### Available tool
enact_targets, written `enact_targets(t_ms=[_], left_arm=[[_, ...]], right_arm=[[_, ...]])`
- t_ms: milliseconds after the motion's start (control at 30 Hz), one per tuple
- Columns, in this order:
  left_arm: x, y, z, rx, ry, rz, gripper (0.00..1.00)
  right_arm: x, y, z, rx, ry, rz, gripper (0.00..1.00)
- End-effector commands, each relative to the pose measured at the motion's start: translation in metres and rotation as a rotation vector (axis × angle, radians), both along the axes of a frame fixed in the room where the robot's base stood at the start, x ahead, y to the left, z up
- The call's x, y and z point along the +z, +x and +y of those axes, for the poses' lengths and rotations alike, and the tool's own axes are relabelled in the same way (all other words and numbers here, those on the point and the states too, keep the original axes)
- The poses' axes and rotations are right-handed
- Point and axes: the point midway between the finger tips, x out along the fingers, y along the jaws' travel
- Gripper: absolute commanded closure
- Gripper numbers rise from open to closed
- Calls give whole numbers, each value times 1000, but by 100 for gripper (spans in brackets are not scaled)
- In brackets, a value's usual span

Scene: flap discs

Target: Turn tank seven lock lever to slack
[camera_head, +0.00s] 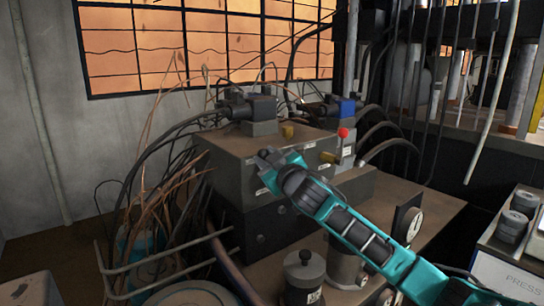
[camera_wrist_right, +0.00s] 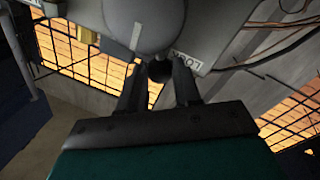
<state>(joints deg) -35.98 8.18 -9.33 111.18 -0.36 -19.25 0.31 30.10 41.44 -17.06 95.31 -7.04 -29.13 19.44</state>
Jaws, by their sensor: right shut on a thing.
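My right gripper (camera_head: 266,156) reaches the front of a grey valve box (camera_head: 232,150) in the head view. In the right wrist view its two fingers (camera_wrist_right: 159,84) are shut on a small dark knob or lever end (camera_wrist_right: 159,71), which sits under a rounded grey body (camera_wrist_right: 145,22). A white label (camera_wrist_right: 187,57), upside down and seeming to read LOCK, is beside the fingers. The lever's full shape and angle are hidden by the gripper. No tank number can be read. My left gripper is not in view.
A red-knobbed lever (camera_head: 343,133) and a yellow handle (camera_head: 328,157) are right of the gripper. A dial gauge (camera_head: 411,226) and a dark-capped cylinder (camera_head: 305,272) stand in front. Loose cables (camera_head: 150,190) crowd the left. A bent metal rail (camera_head: 165,266) crosses the lower left.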

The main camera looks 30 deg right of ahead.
Motion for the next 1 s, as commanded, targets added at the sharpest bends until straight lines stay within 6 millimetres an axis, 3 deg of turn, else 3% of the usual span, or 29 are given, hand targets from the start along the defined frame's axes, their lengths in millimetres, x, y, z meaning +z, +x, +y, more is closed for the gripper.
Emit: enact_targets(t_ms=[600,1000], left_arm=[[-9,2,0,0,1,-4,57],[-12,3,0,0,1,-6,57]], right_arm=[[-24,-2,27,2,-537,-41,100],[-33,-2,32,1,-695,-52,100]])
